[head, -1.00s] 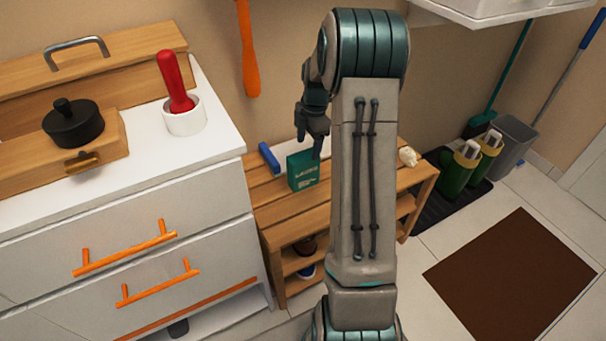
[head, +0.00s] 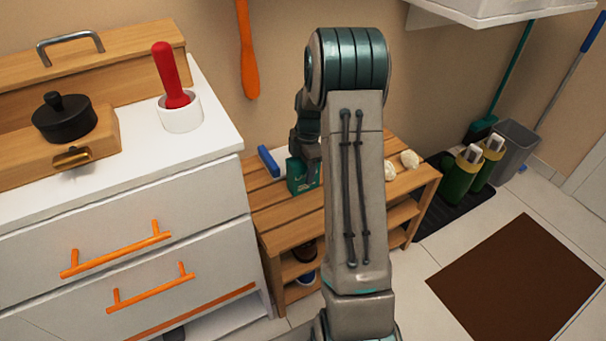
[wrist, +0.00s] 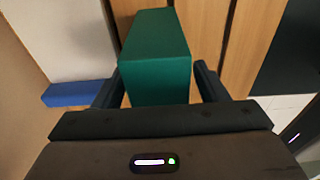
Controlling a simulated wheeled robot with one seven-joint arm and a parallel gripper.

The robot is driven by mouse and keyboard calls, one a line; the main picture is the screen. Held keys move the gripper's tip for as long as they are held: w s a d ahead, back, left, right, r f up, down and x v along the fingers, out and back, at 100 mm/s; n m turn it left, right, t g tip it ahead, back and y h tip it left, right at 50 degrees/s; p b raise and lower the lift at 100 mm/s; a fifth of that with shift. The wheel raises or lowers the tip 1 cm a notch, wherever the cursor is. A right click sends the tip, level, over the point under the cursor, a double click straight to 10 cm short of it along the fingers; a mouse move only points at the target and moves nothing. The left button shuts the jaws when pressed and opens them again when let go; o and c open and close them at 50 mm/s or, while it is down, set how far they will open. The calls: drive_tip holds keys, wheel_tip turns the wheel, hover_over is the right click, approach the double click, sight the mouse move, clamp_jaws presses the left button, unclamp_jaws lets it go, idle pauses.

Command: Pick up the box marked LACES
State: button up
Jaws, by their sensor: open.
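The green box (head: 299,178) stands upright on the slatted wooden bench, with pale lettering on its front too small to read here. In the wrist view the green box (wrist: 157,60) sits between my two dark fingers, which reach down on either side of it. My gripper (head: 306,150) is over the top of the box in the head view and partly hides it. My gripper (wrist: 155,88) is open around the box; whether a finger touches it I cannot tell.
A blue-ended object (head: 269,160) lies left of the box on the bench (head: 270,202). Pale crumpled items (head: 409,159) lie at the bench's right end. A white drawer cabinet (head: 120,215) stands close on the left. Shoes (head: 304,250) sit on the lower shelf.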

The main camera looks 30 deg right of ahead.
drive_tip(key=shift+f, duration=0.25)
idle(0.4)
drive_tip(key=c, duration=1.1)
